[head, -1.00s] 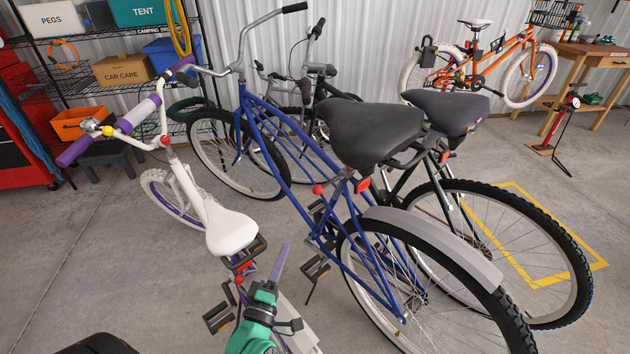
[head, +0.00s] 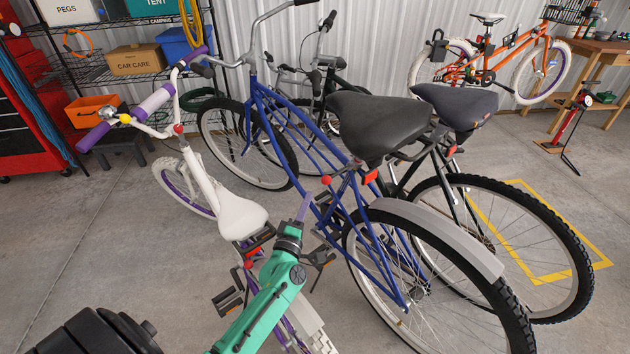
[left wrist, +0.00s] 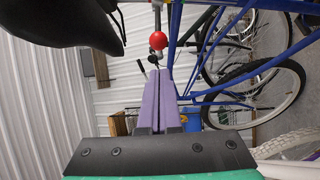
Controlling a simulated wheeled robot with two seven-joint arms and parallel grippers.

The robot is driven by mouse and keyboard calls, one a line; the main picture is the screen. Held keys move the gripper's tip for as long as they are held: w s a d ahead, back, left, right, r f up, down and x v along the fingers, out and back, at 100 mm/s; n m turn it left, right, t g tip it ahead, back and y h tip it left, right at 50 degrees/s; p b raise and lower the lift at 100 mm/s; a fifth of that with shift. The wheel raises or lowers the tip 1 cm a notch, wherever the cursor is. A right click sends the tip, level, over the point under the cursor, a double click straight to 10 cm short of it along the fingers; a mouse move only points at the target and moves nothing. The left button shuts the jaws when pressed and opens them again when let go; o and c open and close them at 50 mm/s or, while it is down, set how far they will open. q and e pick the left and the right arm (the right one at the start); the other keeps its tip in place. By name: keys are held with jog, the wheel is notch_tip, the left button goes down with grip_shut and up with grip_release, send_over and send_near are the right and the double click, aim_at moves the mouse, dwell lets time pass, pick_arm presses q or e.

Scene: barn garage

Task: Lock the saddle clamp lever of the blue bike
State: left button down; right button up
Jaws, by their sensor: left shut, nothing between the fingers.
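The blue bike (head: 280,108) stands in the middle of the head view under a black saddle (head: 376,124). Its saddle clamp lever (head: 326,180) has a red ball end and sticks out to the left below the saddle. The ball (left wrist: 158,41) also shows in the left wrist view, just beyond my fingertips. My left gripper (head: 304,207) has purple fingers, shut and empty, below and left of the ball. The fingers (left wrist: 159,75) point up towards it in the left wrist view; contact cannot be told. My right gripper is not in view.
A white bike (head: 238,215) with purple grips stands close on the left, beside my left arm. A dark bike with a grey-blue saddle (head: 457,104) stands close on the right. Shelves, an orange bike (head: 500,62) and a workbench (head: 590,50) are behind. Floor at far left is clear.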

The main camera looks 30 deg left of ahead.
aim_at(336, 175)
pick_arm(q)
jog(key=x, duration=0.7)
jog(key=shift+w, duration=0.2)
